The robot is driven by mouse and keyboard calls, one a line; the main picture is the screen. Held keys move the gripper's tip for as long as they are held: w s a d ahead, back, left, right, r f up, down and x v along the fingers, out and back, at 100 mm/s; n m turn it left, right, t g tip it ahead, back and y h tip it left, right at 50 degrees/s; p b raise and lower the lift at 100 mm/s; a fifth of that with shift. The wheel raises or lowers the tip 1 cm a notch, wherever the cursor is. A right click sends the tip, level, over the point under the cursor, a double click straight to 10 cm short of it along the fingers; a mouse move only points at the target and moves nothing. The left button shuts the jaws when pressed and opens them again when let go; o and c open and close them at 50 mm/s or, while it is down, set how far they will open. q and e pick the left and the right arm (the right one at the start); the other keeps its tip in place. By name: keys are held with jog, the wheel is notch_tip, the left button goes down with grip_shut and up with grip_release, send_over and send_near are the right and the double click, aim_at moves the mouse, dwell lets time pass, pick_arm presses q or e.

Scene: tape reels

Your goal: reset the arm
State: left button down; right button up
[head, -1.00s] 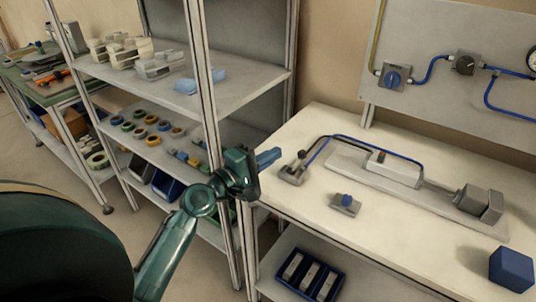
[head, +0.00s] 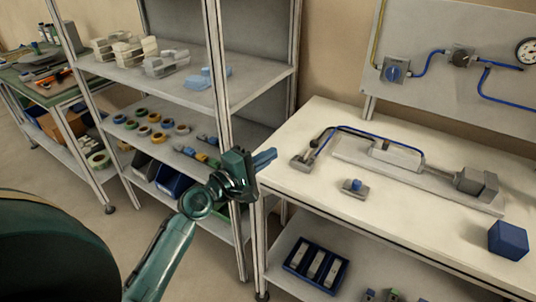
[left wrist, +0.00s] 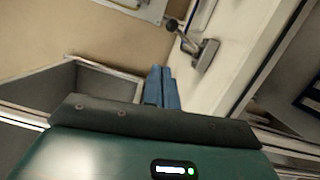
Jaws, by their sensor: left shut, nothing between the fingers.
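My left gripper (head: 264,159) is in front of the shelf rack's right post, near the left edge of the workbench. Its blue fingers are shut with nothing between them and point to the right in the head view. In the left wrist view the closed fingers (left wrist: 161,88) show over the bench's edge, apart from the small lever device. My left arm (head: 178,236) reaches up from the bottom of the head view. My right gripper is not in view.
The workbench (head: 300,202) carries a lever device (head: 303,161), a blue-knobbed block (head: 355,188) and a blue cube (head: 508,240). The shelf rack (head: 262,88) holds several tape reels (head: 154,117). A blue bin (head: 316,266) sits under the bench. Open floor lies left of my arm.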

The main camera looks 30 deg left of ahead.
pick_arm(q)
jog(key=s+d+f+m+g+y+p, duration=0.1)
jog(key=s+d+f+m+g, duration=0.2)
jog(key=s+f+m, duration=0.6)
jog(key=s+d+f+m+g+y+p, duration=0.1)
jog(key=s+d+f+m+g, duration=0.2)
jog(key=s+d+f+m, duration=0.4)
jog(key=s+f+m, duration=0.2)
jog(key=s+f, duration=0.2)
jog(key=s, duration=0.1)
jog(key=shift+s+d+m+g+y, duration=0.15)
jog(key=shift+d+m+g+y, duration=0.15)
jog(key=shift+d+m+g, duration=0.1)
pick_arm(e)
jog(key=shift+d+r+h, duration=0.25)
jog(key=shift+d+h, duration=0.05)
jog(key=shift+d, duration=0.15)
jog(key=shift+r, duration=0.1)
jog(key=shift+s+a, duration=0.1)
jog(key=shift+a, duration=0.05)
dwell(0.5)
pick_arm(q)
jog(key=c, duration=2.2)
grip_release()
